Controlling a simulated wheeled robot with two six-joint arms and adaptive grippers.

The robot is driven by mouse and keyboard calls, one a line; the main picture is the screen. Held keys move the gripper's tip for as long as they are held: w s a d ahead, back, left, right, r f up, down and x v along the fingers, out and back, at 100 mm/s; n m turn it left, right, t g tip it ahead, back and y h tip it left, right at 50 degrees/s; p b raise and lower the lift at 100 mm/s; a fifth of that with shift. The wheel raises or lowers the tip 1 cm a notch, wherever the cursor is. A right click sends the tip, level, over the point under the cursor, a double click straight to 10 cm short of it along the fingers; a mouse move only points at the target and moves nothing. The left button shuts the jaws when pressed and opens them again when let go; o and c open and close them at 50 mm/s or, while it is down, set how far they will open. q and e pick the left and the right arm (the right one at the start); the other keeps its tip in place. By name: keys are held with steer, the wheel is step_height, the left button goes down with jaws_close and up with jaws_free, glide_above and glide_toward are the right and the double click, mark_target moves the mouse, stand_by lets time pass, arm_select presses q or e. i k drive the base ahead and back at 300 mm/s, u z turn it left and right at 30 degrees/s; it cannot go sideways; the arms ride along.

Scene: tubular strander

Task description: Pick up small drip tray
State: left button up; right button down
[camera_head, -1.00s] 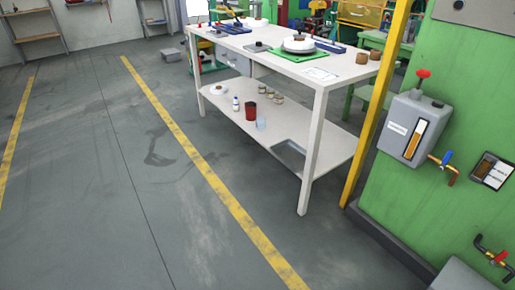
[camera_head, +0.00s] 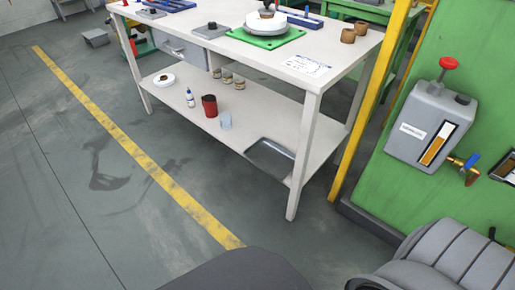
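A shallow grey metal tray (camera_head: 271,159), likely the small drip tray, lies on the lower shelf (camera_head: 225,138) of the white table. It is at the shelf's right end, near the front edge, partly behind the front right table leg. It looks empty. Neither of my grippers shows in the head view. Grey rounded parts of my own body fill the bottom middle and bottom right.
A red cup (camera_head: 209,106), a clear cup (camera_head: 225,120), a white bottle (camera_head: 189,97) and small jars (camera_head: 227,77) stand left of the tray. A green machine (camera_head: 400,185) and yellow post (camera_head: 365,110) border the right. Floor in front is open.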

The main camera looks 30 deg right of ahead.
mark_target(278, 161)
steer(key=z, duration=0.3)
steer(key=i, duration=0.95)
steer(key=z, duration=1.5)
steer(key=i, duration=0.65)
steer(key=z, duration=0.65)
